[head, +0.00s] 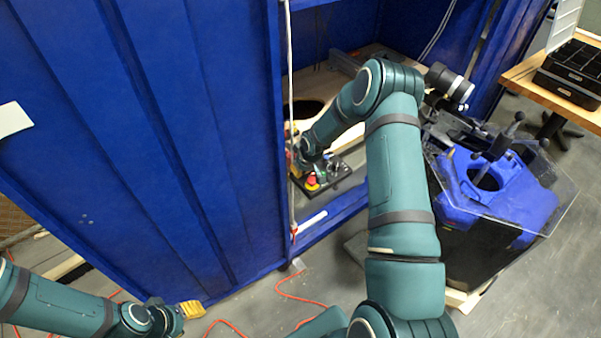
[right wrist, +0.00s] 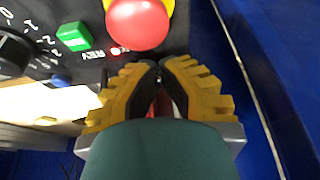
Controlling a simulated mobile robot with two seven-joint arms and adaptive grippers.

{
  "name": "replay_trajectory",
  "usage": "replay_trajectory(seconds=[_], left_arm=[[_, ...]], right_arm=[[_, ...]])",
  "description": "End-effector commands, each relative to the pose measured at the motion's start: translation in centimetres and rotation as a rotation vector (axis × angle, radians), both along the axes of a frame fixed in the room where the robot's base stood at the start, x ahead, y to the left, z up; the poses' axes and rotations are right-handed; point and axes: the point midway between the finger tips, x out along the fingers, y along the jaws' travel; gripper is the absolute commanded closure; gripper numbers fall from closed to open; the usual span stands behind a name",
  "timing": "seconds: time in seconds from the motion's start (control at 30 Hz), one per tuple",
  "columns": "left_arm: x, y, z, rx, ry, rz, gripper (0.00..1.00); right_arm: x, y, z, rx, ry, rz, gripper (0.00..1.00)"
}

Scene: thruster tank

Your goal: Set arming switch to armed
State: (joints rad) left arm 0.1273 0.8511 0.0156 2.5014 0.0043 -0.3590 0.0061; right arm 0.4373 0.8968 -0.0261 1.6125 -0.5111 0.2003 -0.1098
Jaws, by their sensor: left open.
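The black control panel (head: 340,173) lies inside the blue cabinet, with a red mushroom button (head: 312,180) on it. In the right wrist view the panel (right wrist: 90,12) shows the red button (right wrist: 137,22) on a yellow base, a green rocker (right wrist: 74,36), a dark knob (right wrist: 12,50) and a "REV" label. I cannot make out a switch marked for arming. My right gripper (right wrist: 160,74) is at the panel edge just below the red button, its yellow fingertips together; anything between them is hidden. My left gripper (head: 192,309) is open, low outside the cabinet.
The blue cabinet wall (head: 130,130) stands left of the opening, with a pale upright edge (head: 289,120) beside my right arm. A blue and black machine (head: 490,190) with a clear cover stands right. An orange cable (head: 295,288) lies on the floor.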

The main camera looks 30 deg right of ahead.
Motion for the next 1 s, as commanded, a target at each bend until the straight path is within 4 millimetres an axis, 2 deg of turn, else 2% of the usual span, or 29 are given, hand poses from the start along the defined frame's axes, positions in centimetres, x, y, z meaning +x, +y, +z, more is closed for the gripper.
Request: replay_trajectory(seconds=[0.03,0.1,0.4,0.63,1.0], left_arm=[[-0.2,0.0,-1.0,0.000,0.004,-0.003,0.53],[-0.4,-0.1,-1.8,-0.002,0.010,-0.007,0.53],[-0.6,-0.1,-4.5,-0.003,0.013,-0.014,0.53],[-0.3,-0.1,-5.5,-0.002,0.007,-0.012,0.53],[-0.3,-0.1,-5.6,-0.002,0.005,-0.012,0.53]], right_arm=[[-0.3,-0.1,-0.4,0.004,-0.038,-0.002,1.00],[-0.4,-0.1,-0.5,0.007,-0.093,-0.002,1.00],[-0.8,-0.1,-0.5,0.022,-0.273,-0.001,1.00],[-0.9,-0.1,-0.4,0.027,-0.343,-0.001,1.00],[-1.0,-0.1,-0.2,0.028,-0.360,0.000,1.00]])
